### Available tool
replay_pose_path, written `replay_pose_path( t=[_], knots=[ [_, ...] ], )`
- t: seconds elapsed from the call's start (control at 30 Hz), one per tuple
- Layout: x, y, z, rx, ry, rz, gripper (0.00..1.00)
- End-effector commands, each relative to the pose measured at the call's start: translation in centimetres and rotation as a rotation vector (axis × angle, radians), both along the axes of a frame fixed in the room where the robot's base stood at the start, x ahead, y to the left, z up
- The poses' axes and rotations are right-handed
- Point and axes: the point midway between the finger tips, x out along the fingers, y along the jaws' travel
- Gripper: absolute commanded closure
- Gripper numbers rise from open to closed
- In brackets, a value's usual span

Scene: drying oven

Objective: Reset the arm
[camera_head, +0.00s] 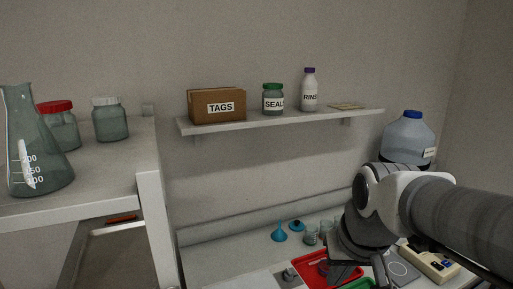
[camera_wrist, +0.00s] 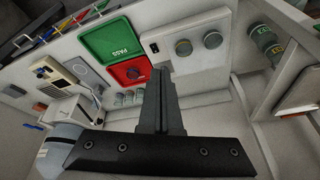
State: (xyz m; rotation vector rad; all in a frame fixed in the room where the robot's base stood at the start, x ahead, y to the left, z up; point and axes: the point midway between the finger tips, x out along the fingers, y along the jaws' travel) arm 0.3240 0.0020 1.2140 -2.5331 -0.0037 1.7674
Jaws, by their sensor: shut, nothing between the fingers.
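My gripper (camera_wrist: 158,75) is shut and empty in the wrist view, its two dark fingers pressed together above the bench. In the head view my arm reaches in from the right and the gripper end is low, over the red tray, mostly hidden by my wrist. The red tray (camera_wrist: 127,82) lies by the fingers in the wrist view, with a small dark blue item in it. The green tray (camera_wrist: 110,30) marked PASS lies beside the red one.
A wall shelf (camera_head: 285,120) holds a TAGS box (camera_head: 215,106), a SEAL jar (camera_head: 273,100) and a RINSE bottle (camera_head: 309,92). A blue-grey jug (camera_head: 407,138) stands behind my arm. A flask (camera_head: 35,150) and jars stand on the left bench. Small beakers (camera_head: 311,234) and blue funnels (camera_head: 279,233) stand low.

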Motion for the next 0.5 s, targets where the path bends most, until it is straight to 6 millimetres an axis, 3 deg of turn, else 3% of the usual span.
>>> replay_pose_path(
  t=[0.3,0.5],
  knots=[
    [-5.8,-0.1,1.1,-0.031,-0.102,0.019,1.00],
    [-7.5,-0.2,1.1,-0.045,-0.135,0.025,1.00]
  ],
)
